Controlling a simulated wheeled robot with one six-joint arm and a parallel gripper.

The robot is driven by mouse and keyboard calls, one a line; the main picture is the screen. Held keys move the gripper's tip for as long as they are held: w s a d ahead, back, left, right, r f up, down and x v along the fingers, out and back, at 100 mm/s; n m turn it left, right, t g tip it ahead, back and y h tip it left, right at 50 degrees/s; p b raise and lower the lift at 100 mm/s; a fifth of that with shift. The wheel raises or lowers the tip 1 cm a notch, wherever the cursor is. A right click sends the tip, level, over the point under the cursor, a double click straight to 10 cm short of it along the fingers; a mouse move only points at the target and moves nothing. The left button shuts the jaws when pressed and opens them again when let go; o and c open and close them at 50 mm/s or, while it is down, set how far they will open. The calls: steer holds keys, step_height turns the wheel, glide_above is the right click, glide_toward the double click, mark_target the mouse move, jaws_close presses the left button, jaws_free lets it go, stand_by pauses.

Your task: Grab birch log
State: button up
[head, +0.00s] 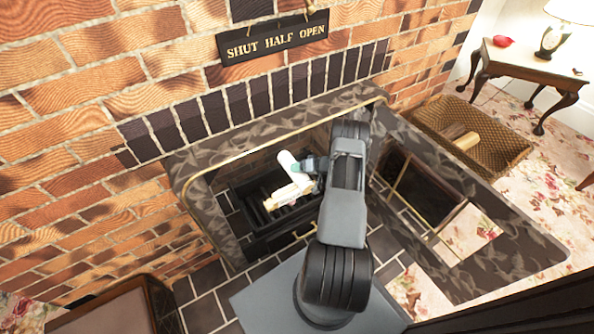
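My arm reaches into the fireplace opening in the head view, with my gripper (307,170) at its far end above the grate. A pale tan, log-like piece (287,196) lies slanted just below and left of my gripper, close to it or touching. A short whitish cylinder (288,160) is at the upper left of my gripper; I cannot tell whether it is a log or part of my arm. The fingers are small and partly hidden, so their opening and any grip do not show. Another light log (465,140) lies in the wicker basket (500,158) at the right.
A dark grate (262,220) stands inside the fireplace. A dark marble surround (190,172) frames the opening on the left and above. A wooden side table (525,68) with a lamp stands at upper right.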

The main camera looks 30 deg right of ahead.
steer(key=c, duration=0.4)
steer(key=shift+c, duration=0.5)
steer(key=shift+r, duration=0.15)
